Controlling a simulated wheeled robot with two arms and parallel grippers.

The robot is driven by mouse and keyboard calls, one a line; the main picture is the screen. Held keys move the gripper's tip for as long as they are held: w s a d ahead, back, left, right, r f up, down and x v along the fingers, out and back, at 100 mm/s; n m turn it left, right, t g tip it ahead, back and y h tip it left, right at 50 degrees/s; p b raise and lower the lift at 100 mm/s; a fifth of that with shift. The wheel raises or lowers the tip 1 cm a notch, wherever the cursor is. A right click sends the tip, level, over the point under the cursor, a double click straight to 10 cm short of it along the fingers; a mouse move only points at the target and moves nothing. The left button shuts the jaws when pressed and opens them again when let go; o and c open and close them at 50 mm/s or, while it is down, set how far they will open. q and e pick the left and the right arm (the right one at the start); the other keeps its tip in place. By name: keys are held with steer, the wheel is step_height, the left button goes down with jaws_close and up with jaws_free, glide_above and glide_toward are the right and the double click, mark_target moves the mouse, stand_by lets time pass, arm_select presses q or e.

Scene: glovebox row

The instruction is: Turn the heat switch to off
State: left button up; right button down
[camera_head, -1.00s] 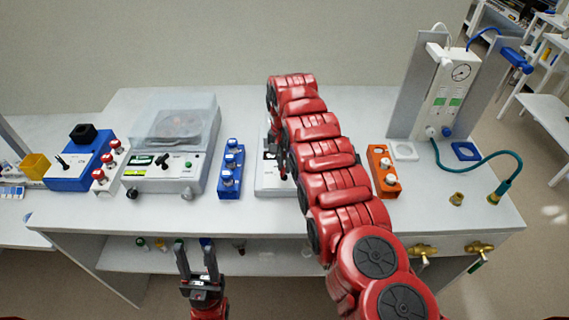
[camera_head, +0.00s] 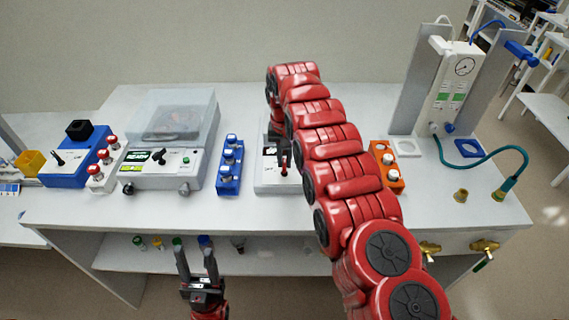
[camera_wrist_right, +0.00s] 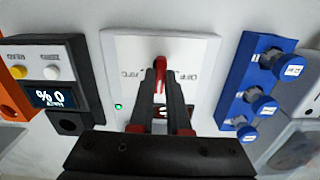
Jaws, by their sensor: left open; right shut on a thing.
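The heat switch, a small red lever (camera_wrist_right: 159,72), stands on the white panel of a hotplate-like unit (camera_wrist_right: 120,50) in the right wrist view. My left gripper (camera_head: 196,250) is open and empty before the bench.
An orange box with white knobs (camera_head: 387,170) is to the right. A teal hose (camera_head: 495,155) and brass fitting (camera_head: 460,195) are farther right.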

steer(key=n+b, duration=0.1)
steer(key=n, duration=0.1)
steer(key=shift+n+b, duration=0.3)
steer(key=shift+n, duration=1.1)
steer(key=c, duration=0.9)
jaws_free()
